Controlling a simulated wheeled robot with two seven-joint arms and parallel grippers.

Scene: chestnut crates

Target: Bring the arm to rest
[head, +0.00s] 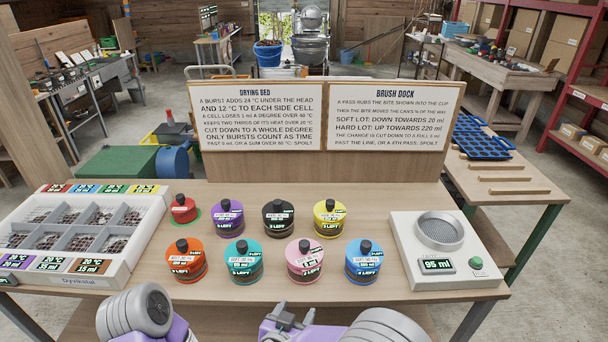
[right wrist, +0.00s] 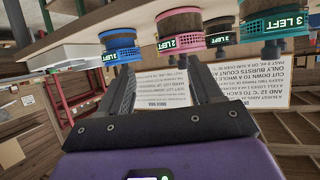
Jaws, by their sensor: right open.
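My right gripper (head: 284,318) is low at the front edge of the table in the head view, cut by the bottom of the picture. In the right wrist view its two dark fingers (right wrist: 163,80) stand apart with nothing between them. The right wrist view is inverted, with the blue pot (right wrist: 121,46), the pink pot (right wrist: 180,35) and a teal pot (right wrist: 277,22) near its top, beyond the fingers. My left arm (head: 145,312) shows at the bottom left of the head view; its fingers do not show.
The wooden table (head: 350,215) holds several coloured lidded pots, including an orange pot (head: 187,262) and yellow pot (head: 330,220). A chestnut tray (head: 60,280) is left; a white scale (head: 448,280) reading 95 ml is right. A sign board (head: 325,115) stands behind.

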